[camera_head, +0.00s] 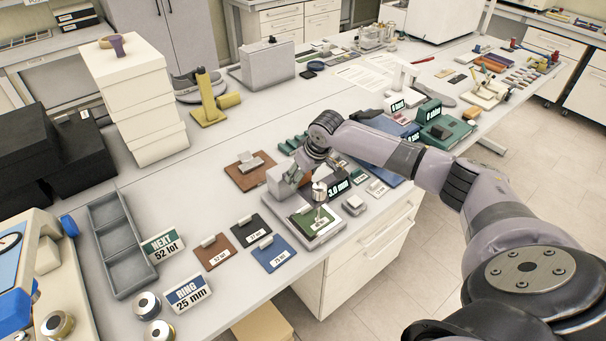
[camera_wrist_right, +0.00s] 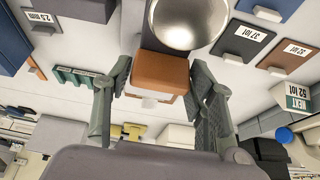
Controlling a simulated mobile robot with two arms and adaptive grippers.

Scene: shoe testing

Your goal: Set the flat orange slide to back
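A flat orange-brown slide (camera_head: 244,179) with a grey tab lies on the table behind the test stand (camera_head: 316,222). In the right wrist view this slide (camera_wrist_right: 160,72) shows between the fingers, its pale tab on the lower side. A second orange-brown plate (camera_head: 212,261) with a lot label lies nearer the front left; it also shows in the wrist view (camera_wrist_right: 296,62). I cannot tell which one is meant. My right gripper (camera_wrist_right: 158,76) has its fingers apart beside the first slide's edges; contact is unclear. My left gripper is not in view.
A rounded metal part (camera_wrist_right: 183,18) of the stand is close to my right gripper. A dark plate (camera_head: 250,236) and blue plate (camera_head: 272,260) lie in front. A grey tray (camera_head: 118,240) and a white box stack (camera_head: 135,100) stand at left.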

